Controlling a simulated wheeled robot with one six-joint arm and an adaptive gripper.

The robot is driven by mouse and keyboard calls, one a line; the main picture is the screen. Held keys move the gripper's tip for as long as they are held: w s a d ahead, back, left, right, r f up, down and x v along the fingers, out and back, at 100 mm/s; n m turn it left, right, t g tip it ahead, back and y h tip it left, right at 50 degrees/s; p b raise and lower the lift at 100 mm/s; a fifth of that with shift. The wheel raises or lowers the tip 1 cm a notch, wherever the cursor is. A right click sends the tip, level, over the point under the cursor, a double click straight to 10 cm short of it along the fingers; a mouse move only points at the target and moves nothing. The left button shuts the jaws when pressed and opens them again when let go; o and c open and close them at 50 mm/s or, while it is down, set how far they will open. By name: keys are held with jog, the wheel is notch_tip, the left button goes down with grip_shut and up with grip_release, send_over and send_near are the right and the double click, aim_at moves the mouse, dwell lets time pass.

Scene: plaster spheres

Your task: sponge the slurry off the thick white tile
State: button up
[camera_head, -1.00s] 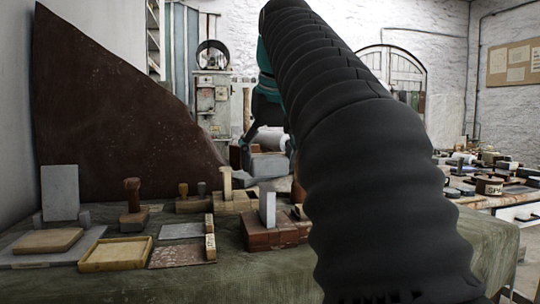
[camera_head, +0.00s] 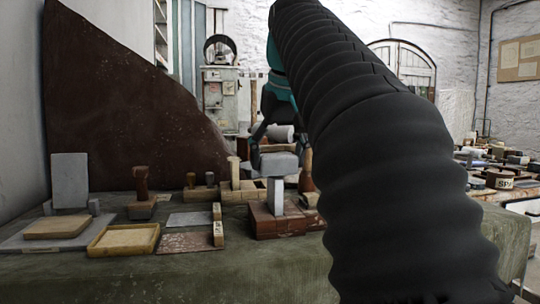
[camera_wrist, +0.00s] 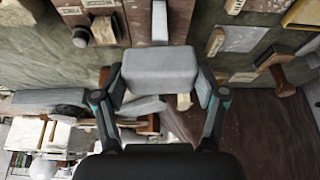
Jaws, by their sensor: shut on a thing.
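My gripper (camera_head: 278,160) is shut on a pale grey sponge-like block (camera_head: 279,164), one finger on each side. The same block shows between the fingers in the wrist view (camera_wrist: 160,72). A narrow pale upright tile (camera_head: 275,196), seemingly the thick white tile, stands in a red-brown wooden block (camera_head: 281,222). In the head view the sponge overlaps the tile's top. The tile's edge shows just beyond the sponge in the wrist view (camera_wrist: 159,22). I cannot tell whether they touch, and no slurry can be made out.
Left on the green-covered table (camera_head: 190,268) are a wooden tray (camera_head: 124,252), a wooden board (camera_head: 57,228), a larger upright grey slab (camera_head: 70,180) and a wooden-handled stamp (camera_head: 141,190). A dark brown sheet (camera_head: 120,120) leans behind. My arm hides the table's right side.

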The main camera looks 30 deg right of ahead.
jog(key=shift+f, duration=0.3)
jog(key=shift+s+d+r, duration=0.15)
jog(key=shift+d, duration=0.3)
jog(key=shift+s+d+p, duration=0.1)
jog(key=shift+d+p, duration=0.2)
jog(key=shift+d, duration=0.25)
jog(key=shift+w+a+f+p, duration=0.1)
jog(key=shift+w+a+p, duration=0.15)
jog(key=shift+a, duration=0.8)
jog(key=shift+w+a+f+p, duration=0.1)
jog(key=shift+w+a+p, duration=0.1)
jog(key=shift+a, duration=0.85)
jog(key=shift+s+d+r, duration=0.15)
jog(key=shift+s+d, duration=0.05)
jog(key=shift+d, duration=0.8)
jog(key=shift+s+d+p, duration=0.25)
jog(key=shift+d+p, duration=0.15)
jog(key=shift+d, duration=0.75)
jog(key=shift+a, duration=0.1)
